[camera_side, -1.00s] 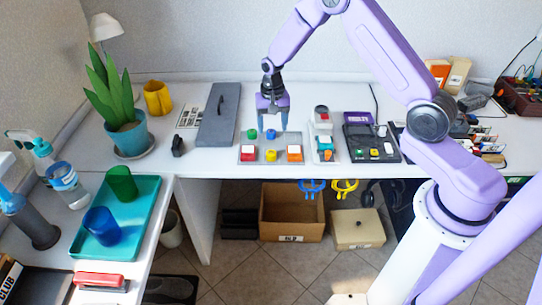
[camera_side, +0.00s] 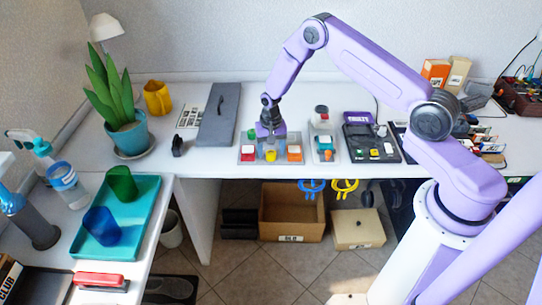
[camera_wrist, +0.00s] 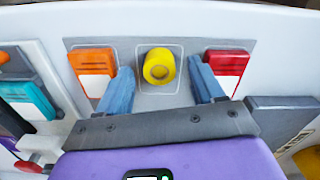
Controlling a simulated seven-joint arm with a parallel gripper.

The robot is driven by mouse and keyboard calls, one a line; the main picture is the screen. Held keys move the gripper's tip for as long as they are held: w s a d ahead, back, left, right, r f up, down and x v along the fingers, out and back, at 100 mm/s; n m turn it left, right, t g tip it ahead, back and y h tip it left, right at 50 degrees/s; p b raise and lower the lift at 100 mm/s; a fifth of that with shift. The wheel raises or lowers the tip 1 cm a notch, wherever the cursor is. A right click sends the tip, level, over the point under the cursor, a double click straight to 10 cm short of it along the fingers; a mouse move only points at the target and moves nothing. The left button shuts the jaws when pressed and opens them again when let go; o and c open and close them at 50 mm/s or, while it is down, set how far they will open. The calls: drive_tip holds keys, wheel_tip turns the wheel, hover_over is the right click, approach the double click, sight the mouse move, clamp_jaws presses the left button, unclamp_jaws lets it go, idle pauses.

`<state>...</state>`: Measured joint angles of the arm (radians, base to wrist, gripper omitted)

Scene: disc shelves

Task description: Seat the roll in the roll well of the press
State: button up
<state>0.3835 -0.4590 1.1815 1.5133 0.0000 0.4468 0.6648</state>
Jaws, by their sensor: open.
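The roll, a short yellow cylinder, stands on a grey board (camera_side: 246,160) inside an outlined square. It shows in the side view (camera_side: 270,156) and, round end up, in the wrist view (camera_wrist: 159,66). My gripper (camera_side: 269,137) is over the board just behind the roll in the side view. In the wrist view its two blue fingers (camera_wrist: 160,82) are apart, one to each side of the roll, with gaps showing. A pale unit with a red knob, possibly the press, stands right of the board (camera_side: 323,130). I cannot make out its roll well.
A red block (camera_side: 248,152) and an orange block (camera_side: 294,152) flank the roll on the board. Green and blue pieces sit behind. A black device (camera_side: 371,140) stands farther right. A grey slab (camera_side: 218,115) lies left. The white desk is clear behind the board.

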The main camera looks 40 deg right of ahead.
drive_tip(key=shift+f, duration=0.1)
drive_tip(key=c, duration=1.2)
